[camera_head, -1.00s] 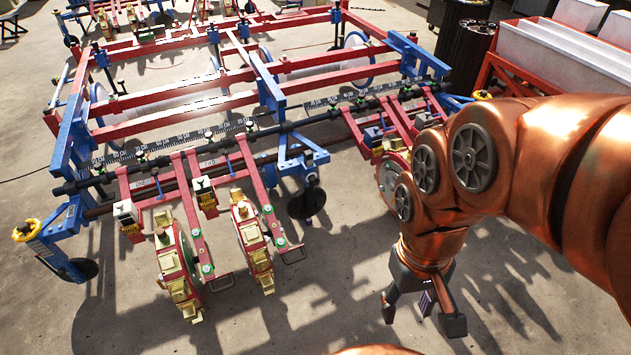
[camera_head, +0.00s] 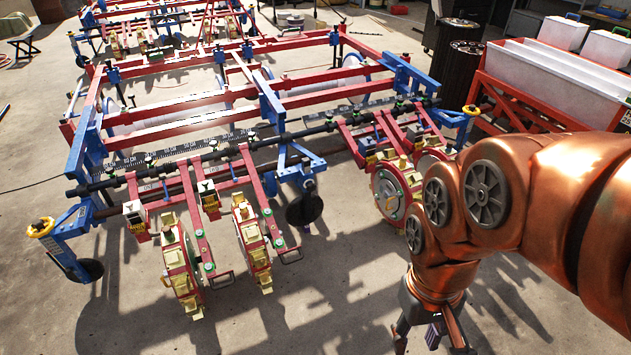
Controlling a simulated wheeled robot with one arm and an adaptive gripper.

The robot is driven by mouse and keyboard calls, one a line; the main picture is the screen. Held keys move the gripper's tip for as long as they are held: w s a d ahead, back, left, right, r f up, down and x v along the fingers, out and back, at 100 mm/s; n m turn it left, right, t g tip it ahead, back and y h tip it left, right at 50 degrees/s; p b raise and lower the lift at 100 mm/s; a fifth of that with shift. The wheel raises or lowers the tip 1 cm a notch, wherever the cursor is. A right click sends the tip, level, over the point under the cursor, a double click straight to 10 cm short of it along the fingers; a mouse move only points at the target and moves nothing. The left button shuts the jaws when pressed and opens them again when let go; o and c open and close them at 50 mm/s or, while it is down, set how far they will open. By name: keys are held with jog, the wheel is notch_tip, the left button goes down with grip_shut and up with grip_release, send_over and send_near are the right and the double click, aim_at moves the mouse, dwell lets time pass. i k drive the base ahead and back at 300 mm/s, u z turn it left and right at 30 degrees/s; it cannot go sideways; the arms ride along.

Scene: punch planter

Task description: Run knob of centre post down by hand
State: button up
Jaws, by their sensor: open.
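The planter frame (camera_head: 200,133), of red beams and blue brackets, stands on the concrete floor. A blue centre post (camera_head: 299,168) with a black wheel (camera_head: 304,209) below it stands near the middle of its front bar; I cannot make out its knob clearly. Yellow knobs top the left end post (camera_head: 40,227) and the right end post (camera_head: 471,111). My gripper (camera_head: 432,338) hangs at the bottom right, open and empty, pointing down. It is apart from the planter, right of and nearer than the centre post. Its fingertips reach close to the picture's lower edge.
Red and cream punch wheels (camera_head: 180,268) hang left of the centre post; another (camera_head: 390,193) hangs on the right, near my arm. A black bin (camera_head: 458,70) and white troughs on a red frame (camera_head: 560,70) stand behind right. The floor in front is clear.

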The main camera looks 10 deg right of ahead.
aim_at(310, 187)
jog(key=u, duration=0.15)
jog(key=i, duration=0.7)
jog(key=u, duration=0.8)
jog(key=i, duration=0.3)
jog(key=u, duration=0.25)
